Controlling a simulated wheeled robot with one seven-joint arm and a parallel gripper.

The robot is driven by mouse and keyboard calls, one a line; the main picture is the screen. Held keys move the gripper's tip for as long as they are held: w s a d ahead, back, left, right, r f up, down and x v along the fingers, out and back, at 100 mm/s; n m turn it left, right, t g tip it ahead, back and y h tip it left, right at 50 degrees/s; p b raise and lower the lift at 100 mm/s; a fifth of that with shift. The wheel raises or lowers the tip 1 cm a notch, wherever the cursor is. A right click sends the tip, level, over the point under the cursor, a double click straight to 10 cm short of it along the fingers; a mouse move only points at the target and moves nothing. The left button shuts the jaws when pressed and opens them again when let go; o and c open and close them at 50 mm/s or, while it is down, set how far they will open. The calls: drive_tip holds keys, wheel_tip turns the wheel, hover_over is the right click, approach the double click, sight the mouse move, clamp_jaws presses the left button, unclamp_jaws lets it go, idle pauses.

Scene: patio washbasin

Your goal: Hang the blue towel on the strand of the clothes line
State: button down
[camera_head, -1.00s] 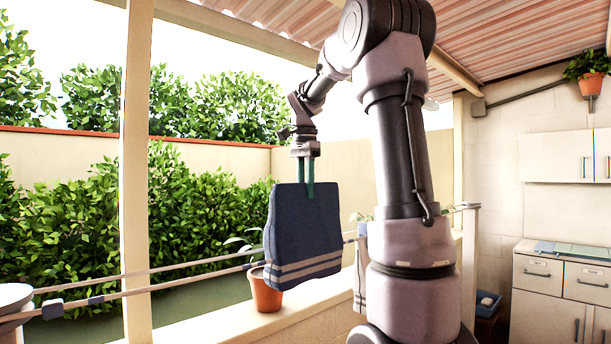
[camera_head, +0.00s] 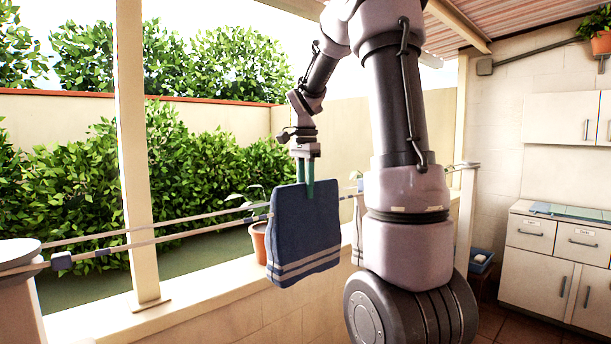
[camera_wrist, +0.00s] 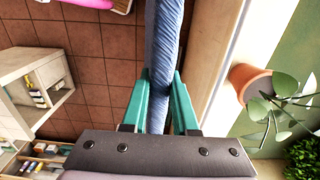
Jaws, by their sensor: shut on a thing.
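The blue towel (camera_head: 303,232) has two pale stripes near its lower edge and hangs down from my gripper (camera_head: 305,188). My gripper's green fingers are shut on its top edge, which shows as a blue fold between the fingers in the wrist view (camera_wrist: 162,60). The clothes line's strands (camera_head: 180,233) run from a post at the left toward a post at the right. In the head view the towel covers part of the strands; I cannot tell whether it touches them. Another pale cloth (camera_head: 357,230) hangs on the line, partly hidden by my arm.
A potted plant (camera_head: 258,243) stands on the low wall (camera_head: 195,305) behind the towel; its pot also shows in the wrist view (camera_wrist: 246,82). A wooden post (camera_head: 134,150) rises at the left. White cabinets (camera_head: 545,255) stand at the right. Small clips sit on the strands.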

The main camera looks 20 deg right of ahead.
sight(306, 208)
drive_tip(key=shift+f, duration=3.05)
drive_tip(key=c, duration=0.6)
unclamp_jaws()
drive_tip(key=shift+r, duration=0.1)
drive_tip(key=shift+r, duration=4.4)
